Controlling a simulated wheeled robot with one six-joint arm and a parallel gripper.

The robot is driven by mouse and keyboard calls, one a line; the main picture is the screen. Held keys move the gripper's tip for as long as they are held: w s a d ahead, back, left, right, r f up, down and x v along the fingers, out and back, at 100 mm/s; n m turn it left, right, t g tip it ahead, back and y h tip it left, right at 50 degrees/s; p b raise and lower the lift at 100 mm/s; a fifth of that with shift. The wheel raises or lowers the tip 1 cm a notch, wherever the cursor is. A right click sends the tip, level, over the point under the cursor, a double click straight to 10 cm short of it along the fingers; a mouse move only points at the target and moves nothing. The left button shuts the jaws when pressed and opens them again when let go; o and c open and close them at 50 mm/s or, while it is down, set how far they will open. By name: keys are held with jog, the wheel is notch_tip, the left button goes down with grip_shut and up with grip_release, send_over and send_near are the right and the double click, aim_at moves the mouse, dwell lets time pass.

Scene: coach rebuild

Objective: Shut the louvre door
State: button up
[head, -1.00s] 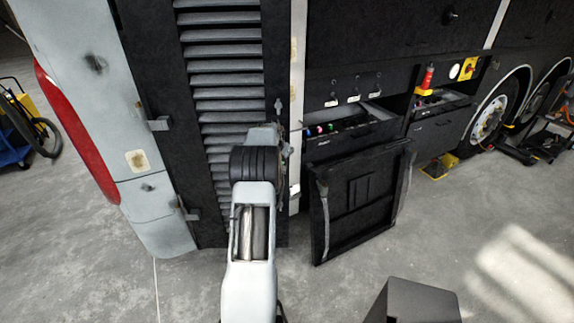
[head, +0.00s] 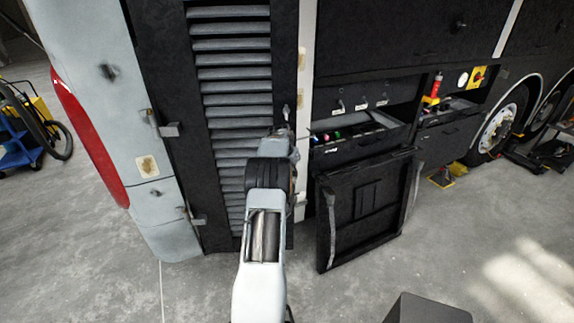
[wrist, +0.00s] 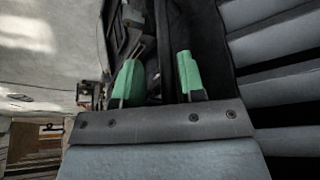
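The louvre door (head: 232,85) is a tall black frame with grey slats, left of centre in the head view. Its hinges are on the left side, and a small latch handle (head: 286,113) is near its right edge. The door stands close to the pale post (head: 305,75); I cannot tell whether a gap remains. My gripper (head: 288,133) is at the door's right edge, just below the handle, mostly hidden by my arm. In the wrist view my gripper (wrist: 158,76) has two green fingertips apart, with nothing clearly between them. Slats show at the right there.
A black flap (head: 365,210) hangs down right of the door, below an open bay (head: 350,135) with coloured items. A blue cart with a wheel (head: 35,135) stands at far left. The grey floor (head: 110,285) before the door is clear.

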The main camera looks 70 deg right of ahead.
jog(key=shift+o, duration=0.3)
jog(key=shift+w+a+r, duration=0.1)
jog(key=shift+w, duration=0.1)
jog(key=b+v, duration=0.3)
jog(key=v, duration=1)
jog(key=shift+s+a+r, duration=0.15)
jog(key=shift+r, duration=0.15)
